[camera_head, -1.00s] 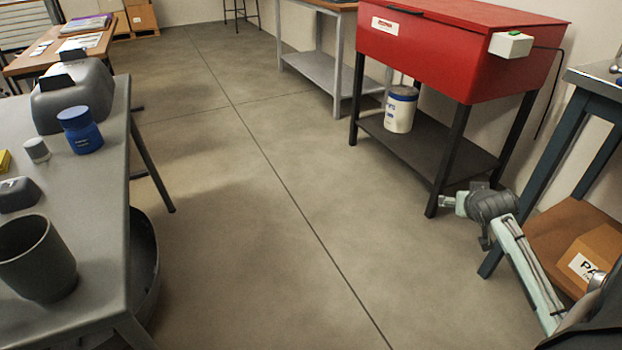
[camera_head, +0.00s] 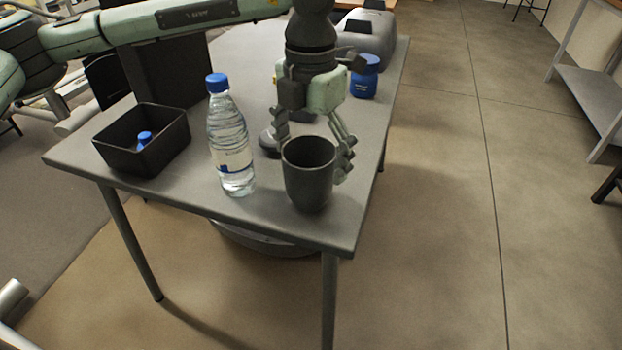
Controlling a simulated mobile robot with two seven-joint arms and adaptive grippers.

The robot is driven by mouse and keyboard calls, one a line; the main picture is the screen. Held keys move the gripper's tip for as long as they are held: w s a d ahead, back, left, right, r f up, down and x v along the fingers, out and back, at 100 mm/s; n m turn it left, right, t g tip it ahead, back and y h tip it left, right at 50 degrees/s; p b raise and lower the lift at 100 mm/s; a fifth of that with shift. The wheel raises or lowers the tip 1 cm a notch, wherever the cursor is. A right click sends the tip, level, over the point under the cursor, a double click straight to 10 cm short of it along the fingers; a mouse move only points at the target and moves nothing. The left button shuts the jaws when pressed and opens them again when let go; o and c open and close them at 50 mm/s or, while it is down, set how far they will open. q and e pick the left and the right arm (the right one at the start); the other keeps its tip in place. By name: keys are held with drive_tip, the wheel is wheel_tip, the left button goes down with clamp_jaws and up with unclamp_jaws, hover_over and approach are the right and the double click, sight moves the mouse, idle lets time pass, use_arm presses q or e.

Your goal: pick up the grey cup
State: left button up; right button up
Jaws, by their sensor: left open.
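The dark grey cup (camera_head: 308,183) stands upright near the front right corner of the grey table (camera_head: 275,222). My left gripper (camera_head: 315,150) points down just behind the cup, with its fingers spread to the left and right of the rim. The fingers are open. The cup's front hides part of the fingers, so I cannot tell whether they touch it. My right gripper is not in the current view.
A clear water bottle (camera_head: 231,145) with a blue cap stands close left of the cup. A black open box (camera_head: 120,156) with a blue-capped item sits further left. A blue jar (camera_head: 366,79) and a grey rounded case (camera_head: 376,31) are at the back right.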

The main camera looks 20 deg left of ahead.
use_arm(q)
drive_tip(key=f, duration=0.5)
drive_tip(key=shift+s+p, duration=0.3)
drive_tip(key=shift+r, duration=0.1)
drive_tip(key=c, duration=1.2)
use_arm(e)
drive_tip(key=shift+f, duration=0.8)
use_arm(q)
drive_tip(key=shift+c, duration=0.2)
